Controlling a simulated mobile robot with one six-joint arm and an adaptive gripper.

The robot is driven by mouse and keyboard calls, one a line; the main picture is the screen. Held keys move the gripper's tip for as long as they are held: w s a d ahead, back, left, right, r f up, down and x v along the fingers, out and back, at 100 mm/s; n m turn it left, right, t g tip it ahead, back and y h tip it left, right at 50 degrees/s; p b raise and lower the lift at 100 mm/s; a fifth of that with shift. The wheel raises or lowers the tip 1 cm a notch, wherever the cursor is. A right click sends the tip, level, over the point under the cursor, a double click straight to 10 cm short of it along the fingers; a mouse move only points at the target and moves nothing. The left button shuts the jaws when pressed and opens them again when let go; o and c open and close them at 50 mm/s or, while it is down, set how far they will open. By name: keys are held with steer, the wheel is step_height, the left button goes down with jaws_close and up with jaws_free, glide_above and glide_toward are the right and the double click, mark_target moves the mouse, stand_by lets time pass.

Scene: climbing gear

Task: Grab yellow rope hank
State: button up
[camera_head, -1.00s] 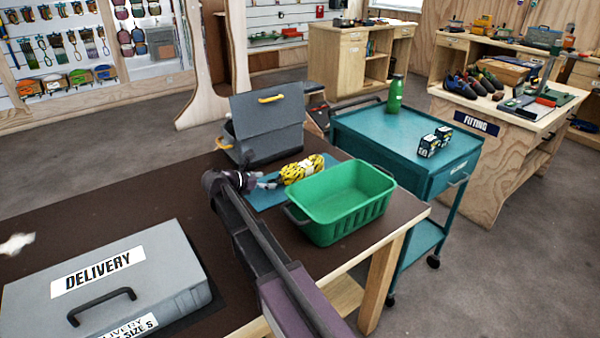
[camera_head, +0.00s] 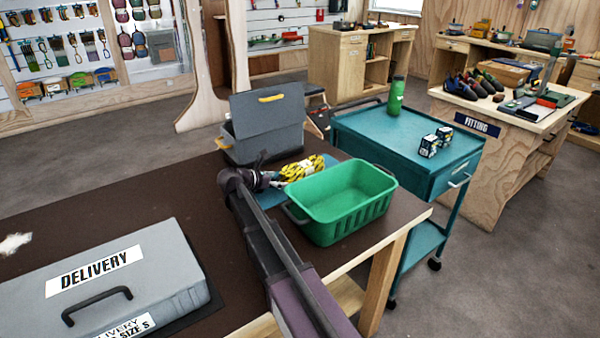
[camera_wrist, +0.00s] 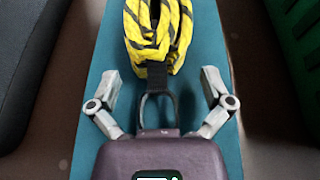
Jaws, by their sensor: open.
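The yellow rope hank (camera_head: 302,168) with black marks lies on a narrow teal mat (camera_wrist: 92,150) on the brown table. In the wrist view the hank (camera_wrist: 157,40) is ahead of my gripper (camera_wrist: 160,80), with a black strap and a dark loop at its near end. My gripper's two fingers are spread apart, one on each side of the loop, and hold nothing. In the head view my gripper (camera_head: 268,180) is just left of the hank, and my arm hides part of the mat.
A green bin (camera_head: 340,203) stands just right of the hank. A grey open toolbox (camera_head: 268,125) stands behind it. A grey delivery case (camera_head: 150,275) lies at the front left. A teal cart (camera_head: 385,135) stands right of the table. The table's left middle is mostly clear.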

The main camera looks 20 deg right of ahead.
steer(key=c, duration=1.3)
steer(key=shift+r, duration=0.2)
steer(key=shift+c, duration=0.2)
step_height(320, 180, up, 10)
steer(key=p, duration=1)
steer(key=shift+f, duration=0.2)
